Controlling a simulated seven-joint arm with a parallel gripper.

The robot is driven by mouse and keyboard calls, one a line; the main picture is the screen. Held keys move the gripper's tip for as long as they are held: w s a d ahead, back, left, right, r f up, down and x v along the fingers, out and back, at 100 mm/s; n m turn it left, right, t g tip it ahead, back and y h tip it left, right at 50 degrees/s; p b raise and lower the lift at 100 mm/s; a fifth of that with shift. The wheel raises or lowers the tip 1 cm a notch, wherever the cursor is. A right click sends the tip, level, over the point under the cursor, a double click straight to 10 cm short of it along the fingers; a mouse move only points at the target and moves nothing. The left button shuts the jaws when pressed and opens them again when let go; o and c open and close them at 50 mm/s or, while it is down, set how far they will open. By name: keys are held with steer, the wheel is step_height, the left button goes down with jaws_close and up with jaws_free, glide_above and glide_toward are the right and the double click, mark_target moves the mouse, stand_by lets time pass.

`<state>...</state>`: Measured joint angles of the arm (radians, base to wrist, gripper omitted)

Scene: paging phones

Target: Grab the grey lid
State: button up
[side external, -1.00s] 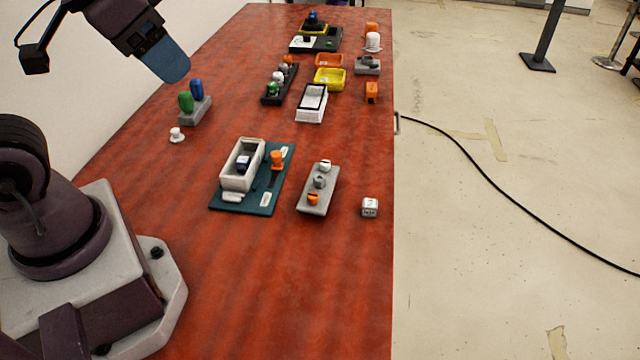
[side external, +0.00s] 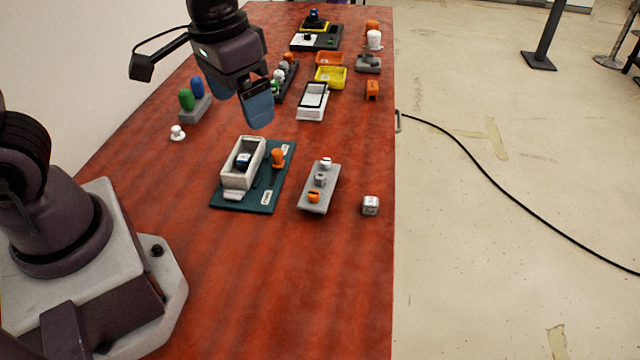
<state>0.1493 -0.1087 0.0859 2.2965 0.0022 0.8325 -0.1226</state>
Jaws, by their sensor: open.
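A grey rack (side external: 317,200) stands on the table right of centre. It carries three small knobbed pieces in a row: a white one at the back, a grey one (side external: 319,180) in the middle that looks like the grey lid, and an orange one in front. My gripper (side external: 257,115), with blue fingers, is open and hangs above the table, up and left of the rack and apart from it. The gap between the fingers is hard to see from this side. Nothing shows in its grasp.
A teal board (side external: 252,201) with a whitish box (side external: 238,181) and an orange piece lies left of the rack. Trays and a white frame box (side external: 313,110) stand behind. The front of the table is clear.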

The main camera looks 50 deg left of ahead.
steer(key=w+f+n+g+y, duration=0.1)
steer(key=w+f+n, duration=0.4)
steer(key=w+f, duration=0.6)
steer(key=n+t, duration=0.1)
steer(key=n, duration=0.1)
glide_above(320, 176)
steer(key=d, duration=0.2)
steer(key=f, duration=0.5)
steer(key=s+f, duration=0.1)
steer(key=f, duration=0.2)
steer(key=shift+a, duration=0.25)
steer(key=f, duration=0.1)
steer(key=a+f, duration=0.1)
steer(key=f, duration=0.1)
steer(key=w+f, duration=0.1)
steer(key=f, duration=0.1)
steer(key=shift+a+f, duration=0.1)
steer(key=shift+a, duration=0.2)
steer(key=c, duration=1.1)
